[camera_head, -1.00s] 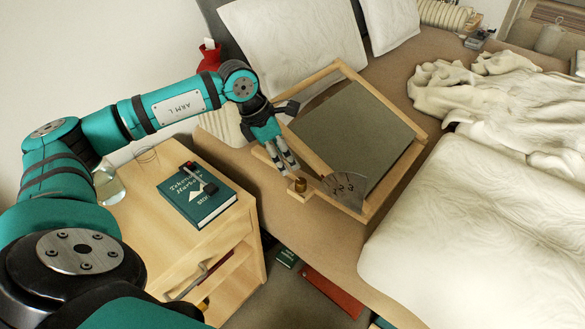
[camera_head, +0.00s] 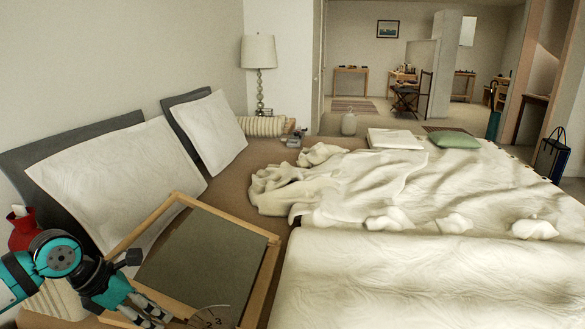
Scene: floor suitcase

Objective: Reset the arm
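My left arm enters at the lower left corner in teal and black. Its gripper (camera_head: 153,318) points down and right over the near left edge of the wooden framed board (camera_head: 262,262). Its two fingers look parted, with nothing visible between them, though the tips are close to the bottom edge of the picture. The board has a grey-green panel and a numbered dial (camera_head: 211,318) at its near end, partly cut off. My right gripper is not in view.
The board lies on a bed with white pillows (camera_head: 110,180), a rumpled blanket (camera_head: 345,185) and a white quilt (camera_head: 400,280). A lamp (camera_head: 259,55) stands beyond the bed. Open floor lies at the back.

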